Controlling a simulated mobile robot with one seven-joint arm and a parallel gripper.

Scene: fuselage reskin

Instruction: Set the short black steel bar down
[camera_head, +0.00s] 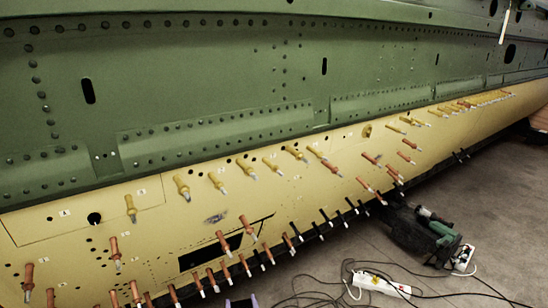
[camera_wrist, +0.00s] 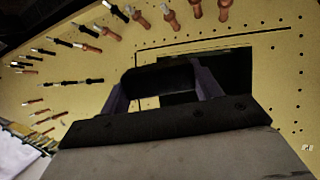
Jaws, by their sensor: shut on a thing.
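The short black steel bar (camera_wrist: 158,80) lies crosswise between the two purple-grey fingers of my gripper (camera_wrist: 162,88) in the wrist view. My gripper is shut on it, and the bar is dark against the panel behind. Beyond it is a dark rectangular opening (camera_wrist: 228,68) in the yellow skin panel. I cannot tell how far the bar is from the panel. In the head view only the tips of my gripper (camera_head: 243,303) show at the bottom edge, below the same opening (camera_head: 205,256). The bar is hard to make out there.
The yellow skin panel (camera_head: 150,215) carries rows of yellow, copper and black pin fasteners that stick out. The green fuselage (camera_head: 220,70) rises above. On the grey floor to the right lie a green-and-black power tool (camera_head: 440,228), a white power strip (camera_head: 380,284) and loose cables.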

